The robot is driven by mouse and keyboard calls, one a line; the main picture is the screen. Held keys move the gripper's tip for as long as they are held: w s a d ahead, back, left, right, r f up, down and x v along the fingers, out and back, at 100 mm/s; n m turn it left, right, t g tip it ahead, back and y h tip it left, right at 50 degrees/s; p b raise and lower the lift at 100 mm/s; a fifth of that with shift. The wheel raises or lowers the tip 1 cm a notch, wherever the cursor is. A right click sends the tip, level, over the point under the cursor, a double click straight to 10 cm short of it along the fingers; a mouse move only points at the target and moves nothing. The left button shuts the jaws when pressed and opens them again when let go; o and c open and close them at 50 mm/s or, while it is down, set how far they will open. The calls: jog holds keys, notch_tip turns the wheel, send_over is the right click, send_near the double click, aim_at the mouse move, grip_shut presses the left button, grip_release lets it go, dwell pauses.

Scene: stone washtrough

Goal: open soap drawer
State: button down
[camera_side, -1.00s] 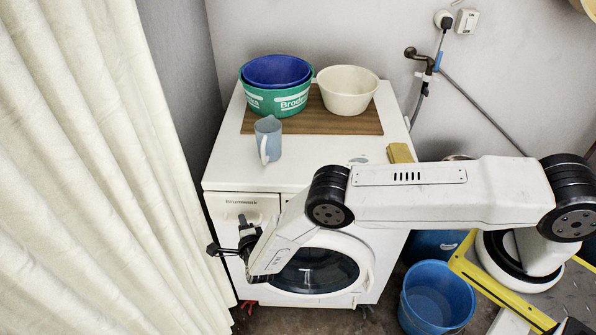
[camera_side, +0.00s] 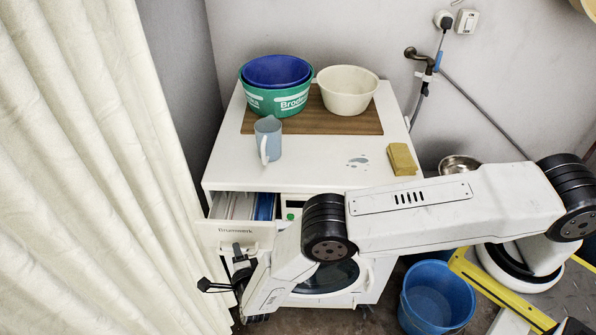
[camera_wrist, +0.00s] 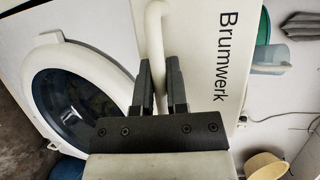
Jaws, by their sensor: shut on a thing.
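The soap drawer (camera_side: 224,233) is at the upper left of the white washing machine (camera_side: 330,180). It stands pulled out, with its pale and blue compartments showing from above. Its white front carries the name Brumwerk and also fills the upper right of the wrist view (camera_wrist: 215,15). My gripper (camera_side: 240,252) is at the drawer front, just below the lettering. In the wrist view, my gripper's dark fingers (camera_wrist: 160,72) stand on either side of the white bar handle (camera_wrist: 155,30) and are shut on it. My arm hides part of the machine's front.
A blue mug (camera_side: 268,139), green and blue tubs (camera_side: 277,95), a cream bowl (camera_side: 347,101) and a yellow sponge (camera_side: 402,159) stand on the machine top. A pale curtain (camera_side: 90,180) hangs close at left. A blue bucket (camera_side: 437,297) stands on the floor at right.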

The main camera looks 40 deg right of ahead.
jog(key=s+a, duration=0.7)
jog(key=c, duration=0.6)
grip_release()
jog(key=shift+w, duration=0.1)
jog(key=shift+c, duration=0.2)
jog(key=s+a+r, duration=0.1)
jog(key=s+r, duration=0.3)
jog(key=r, duration=0.4)
jog(key=shift+s+a, duration=0.3)
jog(key=shift+a, duration=0.05)
